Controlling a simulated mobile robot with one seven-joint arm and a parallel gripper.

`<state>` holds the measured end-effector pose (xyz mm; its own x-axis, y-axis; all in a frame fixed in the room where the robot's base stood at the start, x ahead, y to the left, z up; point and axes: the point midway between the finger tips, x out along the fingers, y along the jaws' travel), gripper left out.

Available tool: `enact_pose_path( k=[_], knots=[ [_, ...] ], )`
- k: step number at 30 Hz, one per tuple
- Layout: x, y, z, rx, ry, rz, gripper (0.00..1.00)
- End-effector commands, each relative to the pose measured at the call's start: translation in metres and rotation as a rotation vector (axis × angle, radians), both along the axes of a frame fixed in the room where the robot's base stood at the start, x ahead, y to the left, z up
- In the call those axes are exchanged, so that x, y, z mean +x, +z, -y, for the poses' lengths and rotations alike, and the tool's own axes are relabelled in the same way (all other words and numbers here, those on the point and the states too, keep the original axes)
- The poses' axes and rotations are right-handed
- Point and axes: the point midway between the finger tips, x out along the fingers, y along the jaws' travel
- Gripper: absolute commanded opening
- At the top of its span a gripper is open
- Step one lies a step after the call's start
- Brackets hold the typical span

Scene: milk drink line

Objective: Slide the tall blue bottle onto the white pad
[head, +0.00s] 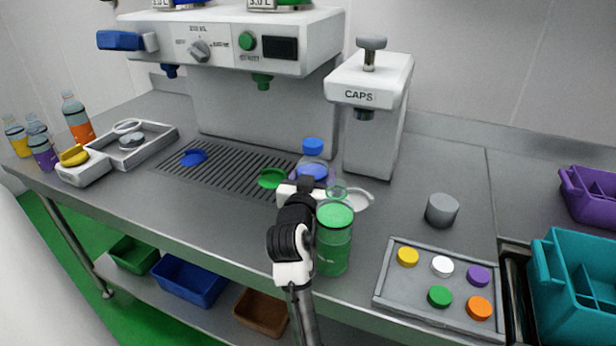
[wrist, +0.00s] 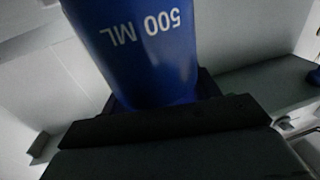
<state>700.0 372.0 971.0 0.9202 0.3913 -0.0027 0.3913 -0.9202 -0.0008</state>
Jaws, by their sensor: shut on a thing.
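The white pad (head: 360,201) lies just right of the bottle, below the CAPS unit. A green bottle hides part of the pad.
The green bottle (head: 334,245) stands close to my gripper's right, near the counter's front. A grey cylinder (head: 441,210) and a cap tray (head: 382,290) are farther right. The CAPS unit (head: 370,110) stands behind the pad. Green and blue discs (head: 194,157) lie on the grate.

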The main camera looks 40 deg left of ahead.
Motion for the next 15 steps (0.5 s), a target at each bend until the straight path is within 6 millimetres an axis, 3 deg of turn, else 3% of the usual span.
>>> enact_pose_path(
  k=[15],
  knots=[
    [-0.0032, 0.0021, -0.0014, 0.002, 0.001, 0.005, 0.20]
  ],
)
